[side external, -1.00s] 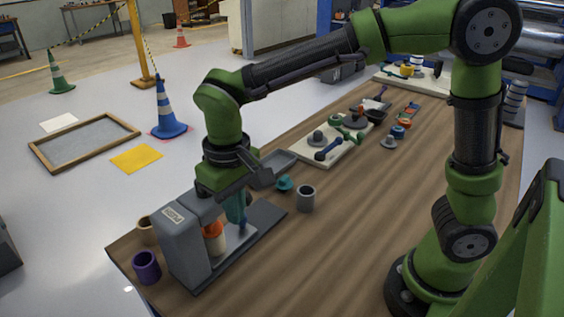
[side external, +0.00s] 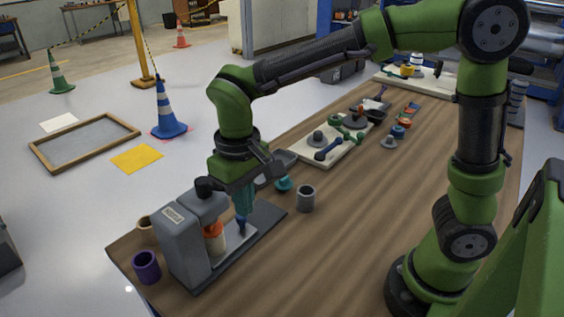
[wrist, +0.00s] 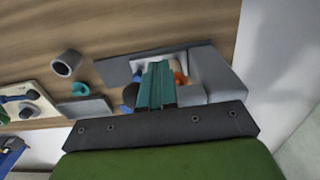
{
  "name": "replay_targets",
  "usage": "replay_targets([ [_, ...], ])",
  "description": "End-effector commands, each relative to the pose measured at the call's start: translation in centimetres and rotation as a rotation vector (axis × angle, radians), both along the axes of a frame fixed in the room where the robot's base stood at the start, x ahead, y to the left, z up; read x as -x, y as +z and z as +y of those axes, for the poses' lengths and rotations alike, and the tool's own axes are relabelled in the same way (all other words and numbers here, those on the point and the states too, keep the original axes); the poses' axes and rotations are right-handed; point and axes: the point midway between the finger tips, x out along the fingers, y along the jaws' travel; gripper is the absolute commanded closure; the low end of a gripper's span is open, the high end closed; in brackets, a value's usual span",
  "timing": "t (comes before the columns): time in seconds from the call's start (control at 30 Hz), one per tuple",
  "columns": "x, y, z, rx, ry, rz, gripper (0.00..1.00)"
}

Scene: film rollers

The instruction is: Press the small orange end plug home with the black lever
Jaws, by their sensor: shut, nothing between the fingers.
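The small orange end plug (side external: 214,231) sits on top of a pale cylinder (side external: 215,246) under the head of the grey press (side external: 186,243). Part of the orange also shows beside my fingers in the wrist view (wrist: 181,78). A black knob (side external: 204,187) stands on top of the press head; I cannot tell if it is the black lever's end. My gripper (side external: 243,210), with teal fingers, is shut and empty, pointing down just right of the press head. A dark blue piece (side external: 241,227) stands on the press base below the fingertips; whether they touch is unclear.
A purple cup (side external: 147,267) and a tan cup (side external: 147,228) stand left of the press. A grey cup (side external: 306,199) and a teal piece (side external: 284,183) are to its right. A cream board (side external: 325,150) with several parts lies farther back. The table's right middle is clear.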

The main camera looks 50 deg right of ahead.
Motion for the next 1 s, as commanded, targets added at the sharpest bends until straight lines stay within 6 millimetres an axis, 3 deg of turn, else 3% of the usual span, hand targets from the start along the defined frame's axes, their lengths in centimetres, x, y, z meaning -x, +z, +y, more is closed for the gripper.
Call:
replay_targets([
  [0.2,-0.3,0.0,-0.9,0.001,-0.003,0.0,1.0],
  [0.67,0.6,0.0,-0.1,0.0,0.0,0.0,1.0],
  [1.0,0.5,2.4,-0.1,-0.001,0.0,-0.003,1.0],
])
